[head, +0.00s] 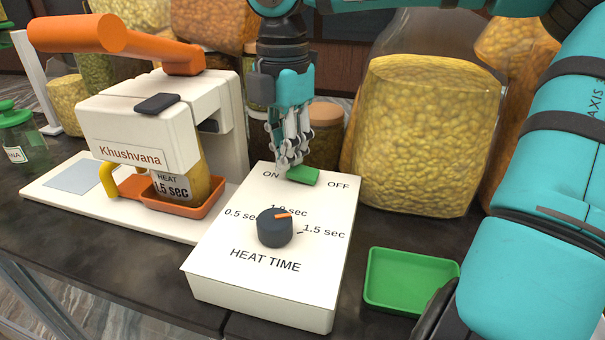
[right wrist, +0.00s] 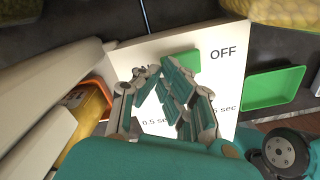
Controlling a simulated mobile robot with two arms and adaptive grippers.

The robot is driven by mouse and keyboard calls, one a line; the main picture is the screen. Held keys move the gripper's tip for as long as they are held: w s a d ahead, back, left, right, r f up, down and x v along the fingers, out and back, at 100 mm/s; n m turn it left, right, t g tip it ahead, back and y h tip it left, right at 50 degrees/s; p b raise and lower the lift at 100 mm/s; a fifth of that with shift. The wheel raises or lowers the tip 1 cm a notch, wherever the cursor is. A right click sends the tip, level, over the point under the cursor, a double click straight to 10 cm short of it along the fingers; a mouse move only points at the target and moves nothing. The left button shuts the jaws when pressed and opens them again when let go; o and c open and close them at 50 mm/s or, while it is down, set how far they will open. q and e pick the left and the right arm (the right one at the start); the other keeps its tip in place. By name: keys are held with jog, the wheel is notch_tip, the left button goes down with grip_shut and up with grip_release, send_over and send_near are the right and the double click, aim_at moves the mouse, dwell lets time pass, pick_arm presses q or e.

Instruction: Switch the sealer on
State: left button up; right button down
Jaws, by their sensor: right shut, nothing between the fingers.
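The sealer's white control box (head: 215,262) stands in the middle of the counter, with ON at the left and OFF at the right of a green switch (head: 303,175). The switch also shows in the right wrist view (right wrist: 184,60), partly hidden by my fingers. I cannot tell which side is pressed. My right gripper (head: 290,164) is shut and empty, pointing down, its fingertips at the switch's left, ON end. Contact is unclear. The fingers also show in the right wrist view (right wrist: 159,74). A dark HEAT TIME knob (head: 274,230) has an orange pointer. My left gripper is out of view.
Left of the box is a white press (head: 140,128) marked Khushvana, with an orange handle (head: 100,34) and an orange tray (head: 190,211). A green tray (head: 410,280) lies to the right. Large filled jars (head: 425,135) stand behind.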

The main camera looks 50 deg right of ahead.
jog(key=shift+f, duration=0.25)
jog(key=shift+r, duration=0.15)
notch_tip(320, 180, up, 7)
jog(key=p, duration=0.4)
dwell(0.4)
dwell(0.5)
